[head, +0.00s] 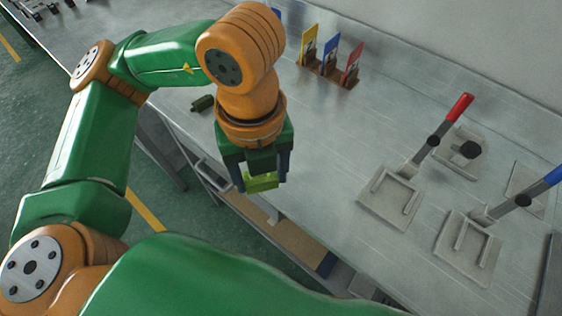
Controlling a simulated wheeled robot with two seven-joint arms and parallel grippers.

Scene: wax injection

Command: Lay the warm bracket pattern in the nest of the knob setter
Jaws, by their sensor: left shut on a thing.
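My left gripper (262,178) points down near the front edge of the bench. It is shut on a small yellow-green piece (262,181), which looks like the bracket pattern; the fingers hide part of it. To the right are two lever devices that look like setters. One has a red-tipped lever (448,118) rising from a grey plate (390,196) with raised rails. The other has a blue-tipped lever (533,190) and a similar railed plate (466,254). Both plates look empty. My right gripper is not in view.
A rack with blue, yellow and red tags (330,56) stands at the back of the bench (330,150). A small dark green part (203,103) lies left of my gripper. A black knob (465,150) sits on another plate. The bench between gripper and red-lever device is clear.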

